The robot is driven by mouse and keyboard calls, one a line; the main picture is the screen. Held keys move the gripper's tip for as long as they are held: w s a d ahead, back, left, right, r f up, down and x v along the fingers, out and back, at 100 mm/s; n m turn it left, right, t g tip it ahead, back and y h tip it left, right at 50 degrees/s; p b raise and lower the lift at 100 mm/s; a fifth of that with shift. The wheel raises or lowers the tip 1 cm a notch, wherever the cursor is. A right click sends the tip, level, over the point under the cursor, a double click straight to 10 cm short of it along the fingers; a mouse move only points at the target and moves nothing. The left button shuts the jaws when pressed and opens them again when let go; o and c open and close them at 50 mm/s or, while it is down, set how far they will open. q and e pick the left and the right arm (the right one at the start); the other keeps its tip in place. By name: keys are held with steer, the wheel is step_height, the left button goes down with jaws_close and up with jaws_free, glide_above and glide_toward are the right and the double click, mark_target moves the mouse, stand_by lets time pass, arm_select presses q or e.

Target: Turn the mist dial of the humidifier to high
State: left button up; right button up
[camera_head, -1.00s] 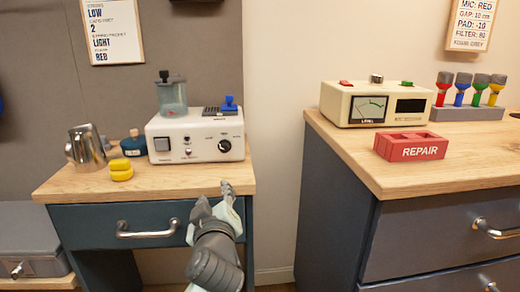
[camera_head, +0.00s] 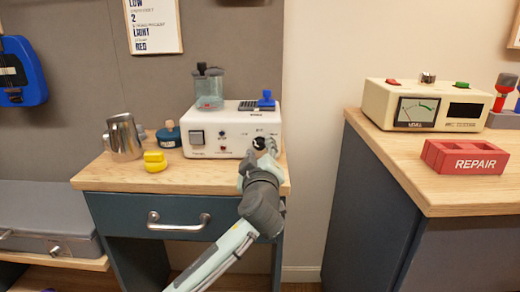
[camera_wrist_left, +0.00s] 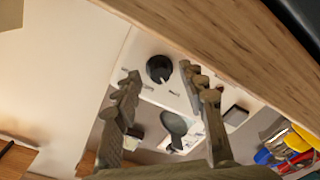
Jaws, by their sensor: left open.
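The humidifier is a white box (camera_head: 232,122) with a clear water tank on top, standing on the small wooden-topped cabinet. Its front has switches at left and a round black mist dial (camera_head: 259,143) at right. In the head view my left gripper (camera_head: 258,153) is right in front of the dial and partly covers it. The wrist view shows the black dial (camera_wrist_left: 160,68) between the two spread fingertips of my left gripper (camera_wrist_left: 160,76). The gripper is open, and contact with the dial cannot be told. The dial's pointer setting is unclear. My right gripper is not in view.
A metal pitcher (camera_head: 123,138), a yellow object (camera_head: 155,161) and a blue bottle (camera_head: 169,135) stand left of the humidifier. A blue piece (camera_head: 266,99) sits on its top. The right cabinet holds a cream meter (camera_head: 424,106) and red REPAIR tray (camera_head: 464,156).

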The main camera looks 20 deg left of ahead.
arm_select(q)
steer(key=shift+c, duration=0.4)
jaws_close()
